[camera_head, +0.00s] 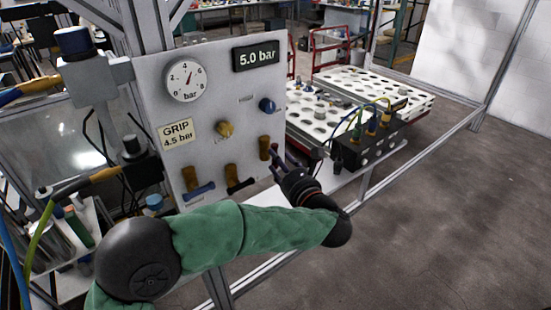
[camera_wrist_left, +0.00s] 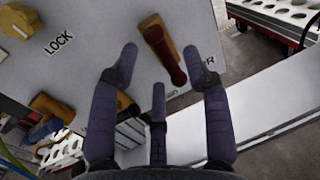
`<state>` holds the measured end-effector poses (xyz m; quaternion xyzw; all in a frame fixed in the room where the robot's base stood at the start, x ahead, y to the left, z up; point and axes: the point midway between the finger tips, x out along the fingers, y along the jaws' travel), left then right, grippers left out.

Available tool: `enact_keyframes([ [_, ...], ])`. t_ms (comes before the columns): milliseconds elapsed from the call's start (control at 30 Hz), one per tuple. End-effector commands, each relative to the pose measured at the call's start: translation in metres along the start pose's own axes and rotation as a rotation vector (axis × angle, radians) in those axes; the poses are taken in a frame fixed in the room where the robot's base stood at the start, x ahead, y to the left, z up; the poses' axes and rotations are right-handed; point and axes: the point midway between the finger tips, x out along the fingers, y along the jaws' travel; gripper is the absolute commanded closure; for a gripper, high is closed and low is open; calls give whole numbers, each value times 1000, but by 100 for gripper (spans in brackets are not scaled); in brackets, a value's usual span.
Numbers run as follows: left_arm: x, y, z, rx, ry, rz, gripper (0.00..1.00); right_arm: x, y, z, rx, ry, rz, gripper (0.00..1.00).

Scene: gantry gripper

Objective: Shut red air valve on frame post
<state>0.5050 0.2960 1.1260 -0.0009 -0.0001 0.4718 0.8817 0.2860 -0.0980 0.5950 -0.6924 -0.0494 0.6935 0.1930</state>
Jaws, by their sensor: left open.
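The red valve handle (camera_wrist_left: 166,56) lies along its brass valve body (camera_wrist_left: 189,62) in the left wrist view, slanting from upper left to lower right. In the head view that brass valve (camera_head: 264,146) is the rightmost of three on the grey panel; its red handle cannot be made out there. My left gripper (camera_head: 283,163) is just in front of it, coming from the lower right. In the left wrist view the gripper (camera_wrist_left: 160,62) has its fingers spread, with the red handle between the two upper fingertips. No grip on it shows. My right gripper is not in view.
The panel (camera_head: 215,75) carries a gauge (camera_head: 187,80), a yellow knob (camera_head: 225,129), a blue knob (camera_head: 267,105), and valves with blue (camera_head: 199,191) and black (camera_head: 240,186) handles. A black connector block (camera_head: 368,148) and perforated white trays (camera_head: 375,85) stand to the right.

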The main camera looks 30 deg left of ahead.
Motion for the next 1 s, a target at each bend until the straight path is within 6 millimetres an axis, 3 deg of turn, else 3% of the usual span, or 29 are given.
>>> enact_keyframes([
  [233, 26, 0, -1, 2, 0, 0, 52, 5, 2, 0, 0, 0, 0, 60],
  [600, 30, 0, 0, 2, -1, -1, 52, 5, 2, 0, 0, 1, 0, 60],
  [767, 30, 0, 0, 2, 0, -1, 97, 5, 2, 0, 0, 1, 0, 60],
  [1000, 30, 0, 0, 6, 1, -1, 100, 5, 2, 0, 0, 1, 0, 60],
])
